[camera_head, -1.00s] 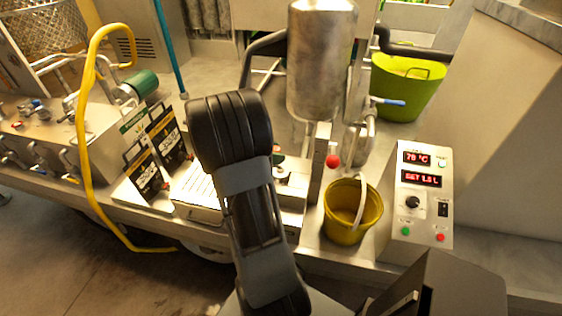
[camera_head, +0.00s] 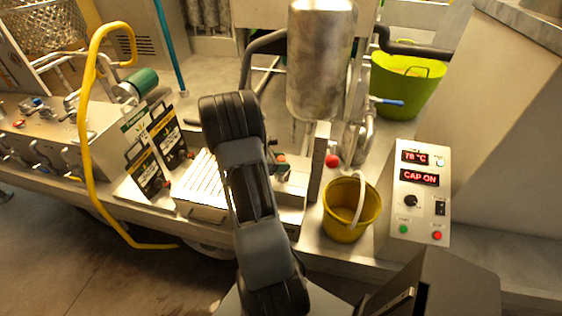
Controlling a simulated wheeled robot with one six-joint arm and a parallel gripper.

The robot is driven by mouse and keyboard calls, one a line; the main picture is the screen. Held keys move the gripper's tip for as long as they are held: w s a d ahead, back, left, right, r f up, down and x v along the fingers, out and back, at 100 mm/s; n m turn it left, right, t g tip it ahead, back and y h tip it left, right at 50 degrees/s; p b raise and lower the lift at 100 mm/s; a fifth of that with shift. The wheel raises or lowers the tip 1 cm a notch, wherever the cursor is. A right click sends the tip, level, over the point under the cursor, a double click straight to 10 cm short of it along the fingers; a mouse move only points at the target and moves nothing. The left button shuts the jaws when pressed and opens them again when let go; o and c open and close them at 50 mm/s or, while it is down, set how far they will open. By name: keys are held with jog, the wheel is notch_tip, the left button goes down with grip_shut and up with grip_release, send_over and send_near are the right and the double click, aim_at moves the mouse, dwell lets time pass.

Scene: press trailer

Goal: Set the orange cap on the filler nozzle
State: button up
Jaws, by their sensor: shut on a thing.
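My arm stands in the middle of the view, and its dark upper joint and grey link cover part of the trailer bench. My gripper is hidden behind it, so its jaws and anything in them cannot be seen. A small reddish-orange spot shows just right of the arm, by the filler block (camera_head: 291,193); I cannot tell if it is the orange cap. The filler nozzle cannot be made out clearly. The control box (camera_head: 418,190) at the right reads "78 °C" and "CAP ON".
A steel tank (camera_head: 320,60) hangs above the bench, with a blue-handled valve (camera_head: 388,102) beside it. A red knob (camera_head: 332,161) and a yellow bucket (camera_head: 350,222) stand right of the arm. Black pouches (camera_head: 167,138), a yellow hose (camera_head: 84,130) and a green tub (camera_head: 405,88) are around.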

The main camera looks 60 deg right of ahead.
jog(key=o, duration=1.1)
jog(key=b+v, duration=0.2)
jog(key=v, duration=1)
jog(key=s+a+r+m+t+y, duration=0.1)
jog(key=a+r+m+t+y, duration=0.2)
jog(key=a, duration=0.7)
jog(key=s+a+r+m+t+y, duration=0.1)
jog(key=a+r+m+t+y, duration=0.2)
jog(key=a, duration=0.7)
jog(key=s+a+r+m+t+y, duration=0.1)
jog(key=a+m+t+y, duration=0.3)
jog(key=a, duration=0.6)
jog(key=shift+s+r+t, duration=0.2)
jog(key=shift+r+t, duration=0.25)
jog(key=shift+t, duration=0.15)
jog(key=shift+s+r+t, duration=0.2)
jog(key=shift+r+t, duration=0.25)
jog(key=shift+t, duration=0.15)
